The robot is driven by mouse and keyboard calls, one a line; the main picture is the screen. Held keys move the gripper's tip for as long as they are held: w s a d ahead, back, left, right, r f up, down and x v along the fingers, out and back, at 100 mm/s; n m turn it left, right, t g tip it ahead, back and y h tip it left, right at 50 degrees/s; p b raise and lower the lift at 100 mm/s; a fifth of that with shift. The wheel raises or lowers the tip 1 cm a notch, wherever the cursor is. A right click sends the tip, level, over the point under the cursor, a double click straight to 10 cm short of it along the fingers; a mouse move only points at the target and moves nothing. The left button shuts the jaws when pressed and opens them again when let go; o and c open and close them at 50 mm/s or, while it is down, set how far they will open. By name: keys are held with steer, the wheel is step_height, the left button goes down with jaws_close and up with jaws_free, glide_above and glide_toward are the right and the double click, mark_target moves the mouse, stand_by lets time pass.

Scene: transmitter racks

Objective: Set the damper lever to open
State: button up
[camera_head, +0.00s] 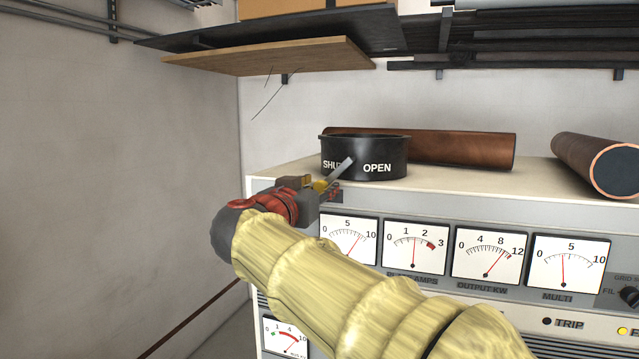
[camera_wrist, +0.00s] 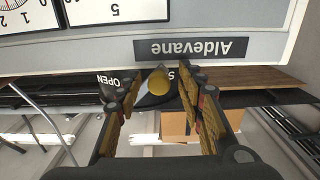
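The damper is a black round collar (camera_head: 390,155) on top of the cabinet, with white SHUT and OPEN labels on its side. Its lever (camera_head: 344,168) is a grey bar that sticks out towards me, covering the end of the word SHUT, with OPEN to its right. My gripper (camera_head: 322,188) is at the lever's end, in front of the cabinet's top edge.
The cabinet front carries several dial meters (camera_head: 413,247). A copper-brown pipe (camera_head: 450,148) lies behind the collar, and another pipe (camera_head: 590,160) lies at the right. A wooden board (camera_head: 270,58) and dark shelves hang above. A bare wall stands at the left.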

steer(key=shift+w+d, duration=0.2)
steer(key=shift+w, duration=0.15)
jaws_close()
stand_by(0.4)
stand_by(0.4)
